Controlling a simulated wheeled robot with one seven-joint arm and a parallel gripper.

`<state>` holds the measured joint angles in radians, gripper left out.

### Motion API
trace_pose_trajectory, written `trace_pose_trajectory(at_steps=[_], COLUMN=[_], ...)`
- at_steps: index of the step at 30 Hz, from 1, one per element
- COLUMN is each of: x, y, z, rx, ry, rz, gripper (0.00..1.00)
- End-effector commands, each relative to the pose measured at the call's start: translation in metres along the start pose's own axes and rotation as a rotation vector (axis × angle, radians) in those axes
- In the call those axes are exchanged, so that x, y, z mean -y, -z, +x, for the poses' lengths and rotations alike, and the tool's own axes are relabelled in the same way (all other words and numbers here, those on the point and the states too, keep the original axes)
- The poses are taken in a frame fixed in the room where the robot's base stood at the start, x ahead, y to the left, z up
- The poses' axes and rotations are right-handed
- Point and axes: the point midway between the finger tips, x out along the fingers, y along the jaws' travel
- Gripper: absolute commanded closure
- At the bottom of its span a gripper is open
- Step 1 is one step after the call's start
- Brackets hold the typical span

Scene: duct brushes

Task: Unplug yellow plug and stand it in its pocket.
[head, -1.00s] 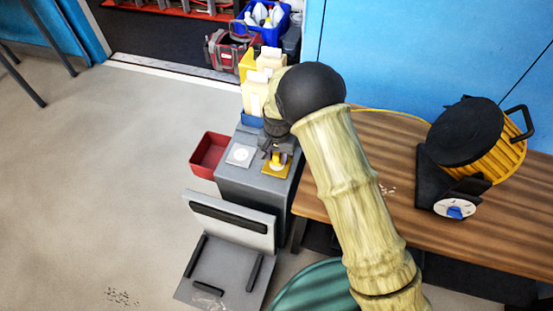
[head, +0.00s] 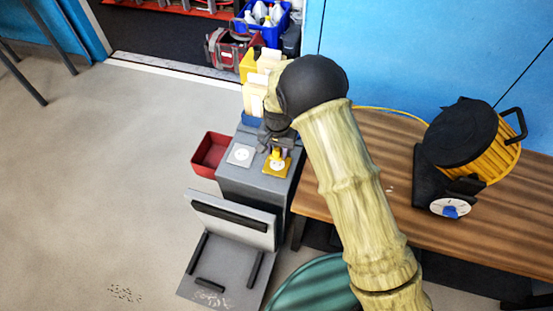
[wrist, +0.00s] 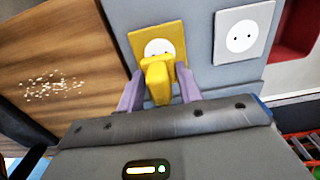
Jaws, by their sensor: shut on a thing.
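The yellow plug (wrist: 157,80) is between the two fingers of my gripper (wrist: 159,74), which is shut on it. Behind the plug in the wrist view is a yellow socket plate (wrist: 168,32) with a round white face; part of the face and a hole show past the plug. In the head view my gripper (head: 276,146) holds the plug (head: 278,154) just above the yellow plate (head: 277,167) on the grey cabinet's top. The plug looks clear of the face, but its pins are hidden. I cannot make out a pocket for it.
A white socket plate (head: 240,155) is beside the yellow one on the grey cabinet (head: 252,185). Cream cartons (head: 255,95) stand behind my gripper. A red bin (head: 208,155) is at left. A wooden table (head: 400,190) with a yellow cable reel (head: 492,150) is at right.

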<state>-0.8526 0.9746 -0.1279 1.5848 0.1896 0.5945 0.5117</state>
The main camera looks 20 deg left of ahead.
Motion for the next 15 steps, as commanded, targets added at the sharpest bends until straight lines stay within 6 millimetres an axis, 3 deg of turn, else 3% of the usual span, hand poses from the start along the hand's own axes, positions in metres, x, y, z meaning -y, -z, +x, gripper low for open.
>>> trace_pose_trajectory(at_steps=[15], x=[0.0], y=[0.0], z=[-0.0108], rx=[0.0], ry=[0.0], rz=[0.0], gripper=[1.0])
